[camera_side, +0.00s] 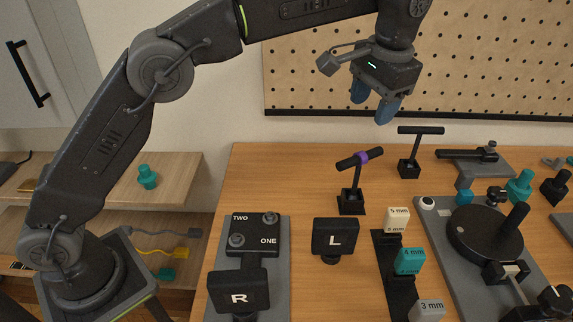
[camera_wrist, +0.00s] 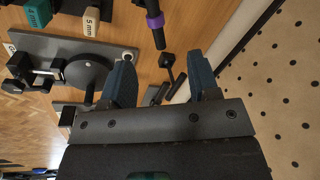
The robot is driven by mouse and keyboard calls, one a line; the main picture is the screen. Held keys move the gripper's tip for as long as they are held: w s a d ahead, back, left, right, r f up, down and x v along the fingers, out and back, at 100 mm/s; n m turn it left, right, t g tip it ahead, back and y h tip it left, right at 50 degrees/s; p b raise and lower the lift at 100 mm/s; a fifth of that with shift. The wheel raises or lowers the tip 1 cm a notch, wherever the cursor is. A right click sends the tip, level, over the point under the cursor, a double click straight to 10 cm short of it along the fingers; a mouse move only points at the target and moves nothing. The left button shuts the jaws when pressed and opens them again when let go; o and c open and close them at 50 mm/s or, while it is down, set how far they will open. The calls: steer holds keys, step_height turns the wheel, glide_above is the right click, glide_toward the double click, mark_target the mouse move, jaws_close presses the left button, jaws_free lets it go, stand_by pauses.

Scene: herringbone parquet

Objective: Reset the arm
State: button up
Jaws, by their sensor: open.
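My gripper (camera_side: 375,104) hangs above the back part of the wooden table, pointing down, with its two blue fingers apart and nothing between them. In the wrist view the gripper (camera_wrist: 163,82) also shows its fingers spread wide. My arm is raised and reaches from the base at the left over toward the pegboard. The gripper is well above the objects on the table and touches none of them.
Below stand a T-handle with a purple band (camera_side: 362,157) and a black T-handle (camera_side: 409,165). Blocks marked L (camera_side: 335,238) and R (camera_side: 238,290), a block rack (camera_side: 390,262) and a turntable fixture (camera_side: 485,235) fill the front. A pegboard (camera_side: 450,60) rises behind.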

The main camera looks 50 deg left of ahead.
steer(key=s+a+r+n+t+h, duration=0.15)
steer(key=s+a+r, duration=0.35)
steer(key=s+a, duration=0.75)
steer(key=s+a+f+t, duration=0.1)
steer(key=s+a+f, duration=0.1)
steer(key=s+f, duration=0.3)
steer(key=s+a+f+n+t, duration=0.1)
steer(key=s+f, duration=0.4)
steer(key=s, duration=0.6)
steer(key=shift+s+a+t, duration=0.3)
steer(key=shift+a+t, duration=0.35)
steer(key=shift+a, duration=0.35)
steer(key=shift+n, duration=0.25)
